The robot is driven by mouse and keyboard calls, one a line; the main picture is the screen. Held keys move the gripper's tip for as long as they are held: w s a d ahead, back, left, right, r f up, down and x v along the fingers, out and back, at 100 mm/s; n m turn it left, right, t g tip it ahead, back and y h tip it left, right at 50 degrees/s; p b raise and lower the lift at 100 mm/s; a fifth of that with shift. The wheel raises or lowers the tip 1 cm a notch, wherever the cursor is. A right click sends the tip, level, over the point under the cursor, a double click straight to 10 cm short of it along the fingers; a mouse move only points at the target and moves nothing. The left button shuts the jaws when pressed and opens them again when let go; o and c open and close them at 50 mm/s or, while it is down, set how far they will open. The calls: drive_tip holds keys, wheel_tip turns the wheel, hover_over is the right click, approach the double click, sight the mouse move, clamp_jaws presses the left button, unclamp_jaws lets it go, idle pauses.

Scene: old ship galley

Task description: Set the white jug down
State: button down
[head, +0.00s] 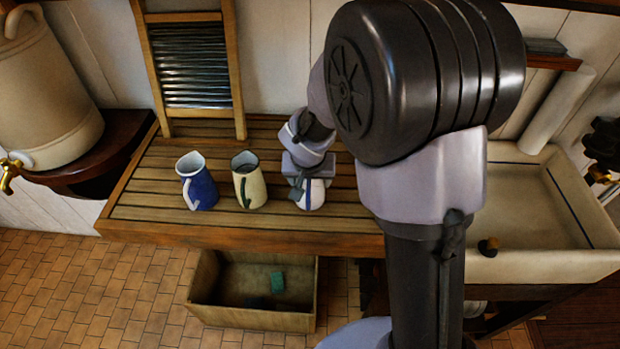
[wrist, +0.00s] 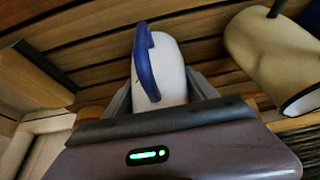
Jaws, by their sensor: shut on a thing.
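The white jug (head: 312,195) with a blue handle is at my gripper (head: 308,180), to the right of two other jugs in the head view. In the wrist view the white jug (wrist: 174,70) sits between the two fingers of my gripper (wrist: 160,95), which is shut on it, the blue handle facing the camera. The jug is at or just above the slatted wooden drainboard (head: 150,215); I cannot tell whether its base touches. My wrist hides its upper part in the head view.
A cream jug (head: 250,182) with a dark green handle stands close to the left, and a blue jug (head: 197,183) stands further left. A washboard (head: 195,65) leans at the back. A sink (head: 545,262) lies right. A wooden box (head: 252,317) is below.

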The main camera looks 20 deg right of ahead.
sight(309, 181)
drive_tip(key=shift+c, duration=1.3)
unclamp_jaws()
drive_tip(key=p+v, duration=0.3)
drive_tip(key=v, duration=0.8)
drive_tip(key=shift+s+r, duration=0.15)
drive_tip(key=shift+r, duration=0.15)
drive_tip(key=s+a+r+t+y, duration=0.15)
drive_tip(key=s+r, duration=0.35)
drive_tip(key=s, duration=0.5)
drive_tip(key=s+a+r+y, duration=0.1)
drive_tip(key=s+r+y, duration=0.1)
drive_tip(key=s+r, duration=0.65)
wheel_tip(309, 181, down, 20)
drive_tip(key=s+b, duration=0.2)
drive_tip(key=b, duration=1.5)
drive_tip(key=shift+r+m, duration=0.15)
drive_tip(key=shift+m, duration=0.25)
